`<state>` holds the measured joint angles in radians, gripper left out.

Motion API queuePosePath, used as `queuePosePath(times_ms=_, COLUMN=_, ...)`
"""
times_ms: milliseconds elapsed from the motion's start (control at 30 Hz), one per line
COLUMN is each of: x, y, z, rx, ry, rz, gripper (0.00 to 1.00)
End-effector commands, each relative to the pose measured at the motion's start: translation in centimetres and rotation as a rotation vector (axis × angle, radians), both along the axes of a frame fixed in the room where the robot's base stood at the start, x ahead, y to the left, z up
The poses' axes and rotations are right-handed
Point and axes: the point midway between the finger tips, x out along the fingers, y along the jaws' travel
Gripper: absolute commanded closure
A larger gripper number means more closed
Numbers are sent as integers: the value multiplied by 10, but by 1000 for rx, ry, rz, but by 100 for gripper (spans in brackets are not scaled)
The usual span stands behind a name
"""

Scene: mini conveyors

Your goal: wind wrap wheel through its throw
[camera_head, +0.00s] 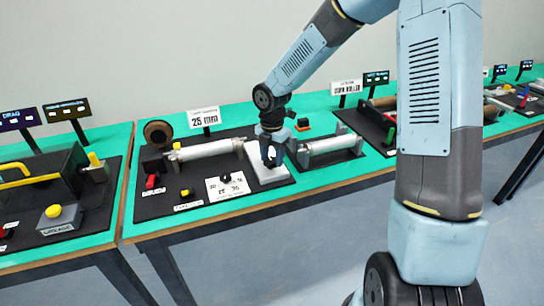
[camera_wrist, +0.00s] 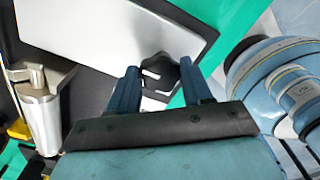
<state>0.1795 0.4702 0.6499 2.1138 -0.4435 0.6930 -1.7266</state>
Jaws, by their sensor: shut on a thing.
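My gripper (camera_head: 271,156) reaches down at the light grey plate (camera_head: 267,176) beside the roller, on the station under the "25 mm" sign. In the wrist view its two blue fingers (camera_wrist: 160,78) stand on either side of a dark lobed part (camera_wrist: 158,66), and the jaws are shut on it. I take this part to be the wrap wheel; the fingers and wrist cover most of it in the head view, so its turn angle cannot be read. A black knob (camera_head: 225,178) stands apart on a white numbered card, left of the gripper.
A silver roller (camera_head: 206,149) lies left of the gripper and another (camera_head: 330,144) to its right. A brown disc (camera_head: 157,133) stands behind. A red part (camera_head: 152,181) and a yellow button (camera_head: 185,193) sit at the board's left. The teal table edge (camera_head: 230,214) is in front.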

Motion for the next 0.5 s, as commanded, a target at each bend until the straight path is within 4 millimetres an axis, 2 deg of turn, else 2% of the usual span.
queuePosePath(times_ms=300, x=2, y=1, z=1, rx=2, ry=-5, rz=3, gripper=81)
queuePosePath(times_ms=333, x=2, y=1, z=1, rx=2, ry=-5, rz=3, gripper=48)
queuePosePath(times_ms=500, x=1, y=1, z=1, rx=1, ry=-3, rz=2, gripper=31)
